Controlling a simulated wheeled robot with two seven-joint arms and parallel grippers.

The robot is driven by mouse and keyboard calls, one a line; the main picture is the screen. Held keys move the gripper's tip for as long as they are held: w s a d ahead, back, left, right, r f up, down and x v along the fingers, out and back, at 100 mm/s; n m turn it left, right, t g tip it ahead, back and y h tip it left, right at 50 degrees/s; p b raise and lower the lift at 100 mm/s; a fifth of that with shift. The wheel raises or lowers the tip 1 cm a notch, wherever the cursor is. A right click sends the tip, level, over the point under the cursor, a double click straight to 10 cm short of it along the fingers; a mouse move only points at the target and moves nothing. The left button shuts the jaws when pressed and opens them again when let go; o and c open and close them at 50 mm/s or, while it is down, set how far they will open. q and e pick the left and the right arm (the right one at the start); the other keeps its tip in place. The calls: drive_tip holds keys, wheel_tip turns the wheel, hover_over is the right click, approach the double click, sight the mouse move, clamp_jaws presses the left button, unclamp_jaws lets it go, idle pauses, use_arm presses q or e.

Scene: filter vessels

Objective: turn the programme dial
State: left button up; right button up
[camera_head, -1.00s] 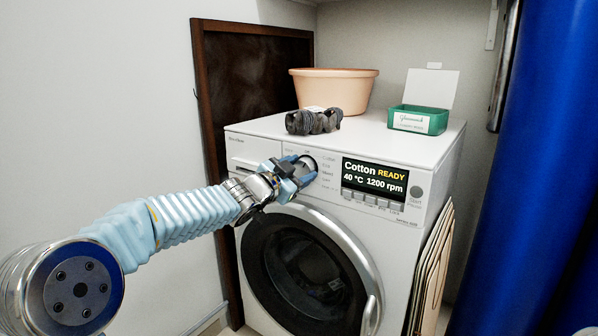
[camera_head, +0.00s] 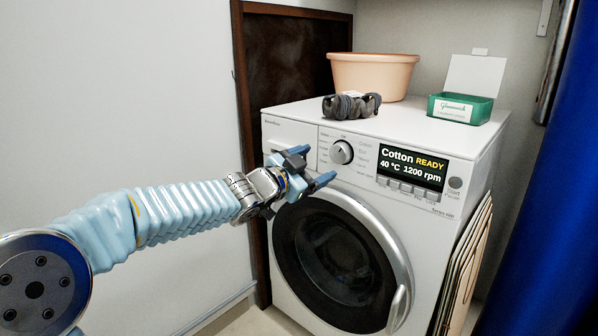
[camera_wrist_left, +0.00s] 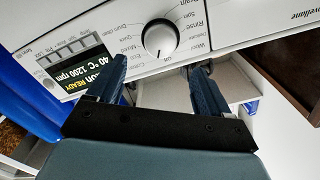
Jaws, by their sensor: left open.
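The programme dial (camera_head: 341,152) is a round silver knob on the washing machine's front panel, with programme names around it. In the left wrist view the dial (camera_wrist_left: 160,38) sits beyond the fingertips, between their lines. My left gripper (camera_head: 318,166) is open and empty, left of and below the dial, apart from it. Its two blue fingers also show in the left wrist view (camera_wrist_left: 157,70). The display (camera_head: 411,170) right of the dial reads "Cotton READY, 40 °C 1200 rpm". My right gripper is not in view.
The washing machine (camera_head: 440,232) has a round door (camera_head: 340,262) below the panel. On its top stand a terracotta-coloured tub (camera_head: 373,76), dark rolled items (camera_head: 352,105) and a green box (camera_head: 461,108) with its lid up. Boards (camera_head: 465,265) lean at its right side. A blue curtain-like surface (camera_head: 545,240) stands at right.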

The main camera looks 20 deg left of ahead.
use_arm(q)
drive_tip(key=v, duration=0.5)
drive_tip(key=shift+s+a+p, duration=0.1)
drive_tip(key=shift+s+p, duration=0.2)
drive_tip(key=shift+s, duration=0.05)
drive_tip(key=d+f+n+g+y+p, duration=0.1)
drive_tip(key=d+f+n+g+p, duration=0.15)
drive_tip(key=f, duration=1.15)
drive_tip(key=d+f+n+g+p, duration=0.2)
drive_tip(key=d+f+n+g, duration=0.2)
drive_tip(key=f, duration=1.1)
drive_tip(key=s+d+f+n+g+p, duration=0.1)
drive_tip(key=s+f+g, duration=0.4)
drive_tip(key=s+f, duration=0.5)
drive_tip(key=s+d+f+n+g+y+p, duration=0.1)
drive_tip(key=s+d+f+n+g, duration=0.3)
drive_tip(key=s+f, duration=0.7)
drive_tip(key=s+d+p, duration=0.1)
drive_tip(key=s, duration=0.3)
drive_tip(key=shift+s+d+f+g, duration=0.2)
drive_tip(key=shift+g, duration=0.15)
